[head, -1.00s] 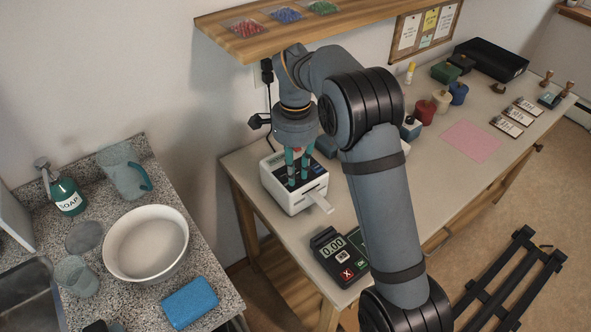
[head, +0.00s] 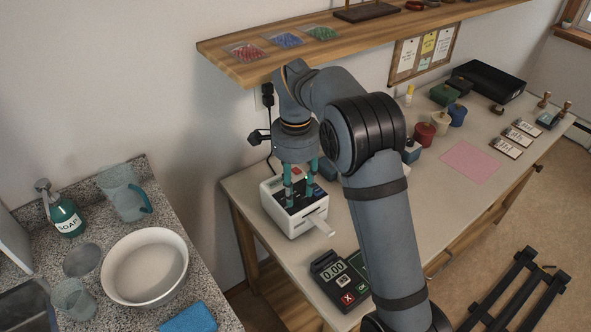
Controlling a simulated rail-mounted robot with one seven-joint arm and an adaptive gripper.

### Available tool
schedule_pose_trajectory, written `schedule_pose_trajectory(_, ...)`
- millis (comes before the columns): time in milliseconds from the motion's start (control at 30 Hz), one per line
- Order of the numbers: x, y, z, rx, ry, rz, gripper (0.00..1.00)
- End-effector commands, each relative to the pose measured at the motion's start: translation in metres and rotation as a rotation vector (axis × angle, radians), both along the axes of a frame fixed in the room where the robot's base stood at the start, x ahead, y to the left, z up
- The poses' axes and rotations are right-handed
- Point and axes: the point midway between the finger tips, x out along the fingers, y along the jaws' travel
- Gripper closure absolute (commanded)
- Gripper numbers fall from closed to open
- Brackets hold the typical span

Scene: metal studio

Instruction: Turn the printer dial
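The printer (head: 292,226) is a small white box with a dark top panel and a strip of paper (head: 321,226) coming out of its front. It stands on the left end of the long table. My gripper (head: 301,198) points down over the dark panel with its two teal fingers spread apart. The fingertips are at or just above the panel; I cannot tell whether they touch it. No dial can be made out clearly; the fingers and the small scale hide detail between them.
A card terminal (head: 340,280) lies on the table in front of the printer. A wooden shelf (head: 380,35) hangs above my arm. A black cable (head: 270,140) runs down the wall behind the printer. A pink sheet (head: 469,161) lies farther right.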

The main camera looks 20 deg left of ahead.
Motion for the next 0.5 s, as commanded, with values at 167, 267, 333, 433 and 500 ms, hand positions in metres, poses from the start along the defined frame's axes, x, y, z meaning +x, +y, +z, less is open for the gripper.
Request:
schedule_pose_trajectory(167, 0.002, 0.001, 0.041, 0.003, -0.007, 0.0, 0.6)
schedule_pose_trajectory(267, 0.001, 0.001, 0.062, 0.003, -0.005, -0.001, 0.6)
schedule_pose_trajectory(333, 0.001, 0.001, 0.075, 0.003, -0.005, 0.0, 0.6)
schedule_pose_trajectory(433, 0.001, 0.0, 0.087, 0.001, -0.005, 0.001, 0.6)
schedule_pose_trajectory(500, 0.001, 0.0, 0.093, 0.001, -0.003, 0.0, 0.6)
